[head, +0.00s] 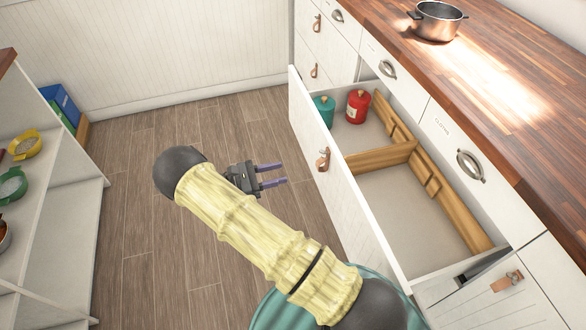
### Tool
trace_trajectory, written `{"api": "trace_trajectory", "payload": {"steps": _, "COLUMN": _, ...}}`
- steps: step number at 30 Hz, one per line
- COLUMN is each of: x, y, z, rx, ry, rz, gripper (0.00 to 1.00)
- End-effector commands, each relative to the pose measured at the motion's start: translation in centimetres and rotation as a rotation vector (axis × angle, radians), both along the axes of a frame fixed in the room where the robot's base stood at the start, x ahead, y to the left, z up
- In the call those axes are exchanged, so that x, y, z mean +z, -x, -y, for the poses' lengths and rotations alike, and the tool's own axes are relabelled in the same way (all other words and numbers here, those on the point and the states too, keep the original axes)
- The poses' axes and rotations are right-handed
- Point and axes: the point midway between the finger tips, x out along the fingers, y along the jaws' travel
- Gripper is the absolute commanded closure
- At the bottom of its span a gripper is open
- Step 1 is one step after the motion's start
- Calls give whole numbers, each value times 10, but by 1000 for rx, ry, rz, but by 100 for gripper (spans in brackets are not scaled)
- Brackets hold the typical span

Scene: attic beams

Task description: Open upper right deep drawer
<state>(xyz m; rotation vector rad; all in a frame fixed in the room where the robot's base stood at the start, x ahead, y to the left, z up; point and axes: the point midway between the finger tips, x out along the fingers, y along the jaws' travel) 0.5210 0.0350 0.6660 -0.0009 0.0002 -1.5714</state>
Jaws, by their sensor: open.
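A deep white drawer (379,244) stands pulled well out from the counter, its front facing left. A copper-coloured handle (324,159) is on that front. Inside are a red canister (358,106), a green canister (324,110) and wooden dividers (381,158). My gripper (283,174) is open and empty, its two purple fingers parallel and pointing right. It is left of the drawer handle in the picture, apart from it. I cannot tell its exact height.
The wooden countertop (480,85) holds a metal pot (437,20). Other closed drawers line the counter, one with a round-cupped handle (470,166). An open white shelf (70,205) with bowls stands at left. Wooden floor (150,130) is clear between.

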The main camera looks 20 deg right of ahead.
Motion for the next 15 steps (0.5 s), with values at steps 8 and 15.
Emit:
{"api": "trace_trajectory", "payload": {"steps": 8, "x": -1, "y": -1, "z": -48, "rx": 2, "ry": -1, "rz": 2, "gripper": 58}}
{"api": "trace_trajectory", "payload": {"steps": 15, "x": 0, "y": 0, "z": -56, "rx": 0, "ry": -1, "rz": 0, "gripper": 58}}
